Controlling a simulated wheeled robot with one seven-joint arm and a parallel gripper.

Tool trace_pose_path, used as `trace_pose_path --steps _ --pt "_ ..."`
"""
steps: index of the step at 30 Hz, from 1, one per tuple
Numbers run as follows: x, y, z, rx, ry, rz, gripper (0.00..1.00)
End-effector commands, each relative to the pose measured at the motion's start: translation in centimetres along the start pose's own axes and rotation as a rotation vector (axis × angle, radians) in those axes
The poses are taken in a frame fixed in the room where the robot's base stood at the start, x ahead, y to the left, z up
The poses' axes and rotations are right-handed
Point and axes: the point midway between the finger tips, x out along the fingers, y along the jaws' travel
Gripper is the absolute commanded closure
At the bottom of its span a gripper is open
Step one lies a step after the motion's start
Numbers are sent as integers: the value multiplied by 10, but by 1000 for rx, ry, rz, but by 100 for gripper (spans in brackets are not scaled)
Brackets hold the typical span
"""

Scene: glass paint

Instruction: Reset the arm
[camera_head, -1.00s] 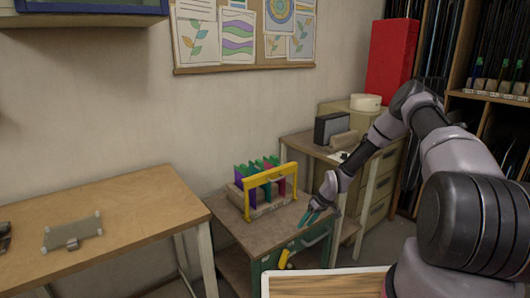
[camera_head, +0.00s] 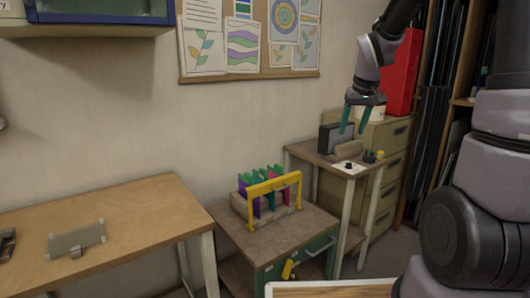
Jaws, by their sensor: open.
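My gripper (camera_head: 354,127) is raised in the upper right of the head view, pointing down with its two teal fingers apart. It is open, with nothing between the fingers. It hangs in the air, in front of a dark box on the small side table. My arm comes down from the top edge of the view, and its grey links fill the right side. A rack with a yellow handle (camera_head: 272,184) holds several coloured panes on the low cabinet, below and left of my gripper, apart from it.
The low cabinet (camera_head: 235,222) stands at centre. The small side table (camera_head: 358,172) bears the dark box (camera_head: 331,138) and small items. A wooden table (camera_head: 140,215) with a grey plate (camera_head: 77,240) is at left. A red box (camera_head: 402,75) stands behind my arm.

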Motion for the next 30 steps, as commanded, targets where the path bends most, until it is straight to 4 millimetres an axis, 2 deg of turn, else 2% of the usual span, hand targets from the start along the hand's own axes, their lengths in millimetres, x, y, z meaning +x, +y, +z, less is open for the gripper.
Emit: trace_pose_path --steps 1,6,9,13,18,21,30 --pt "-26 -2 9 33 28 4 40" --pt "-90 -7 49 161 96 -13 40" --pt "-122 -12 76 236 136 -40 40" --pt "-153 -18 112 325 183 -90 40" --pt "-176 -25 147 406 220 -153 40" --pt "-181 -26 157 431 229 -175 40" --pt "-183 -28 162 441 232 -184 40"
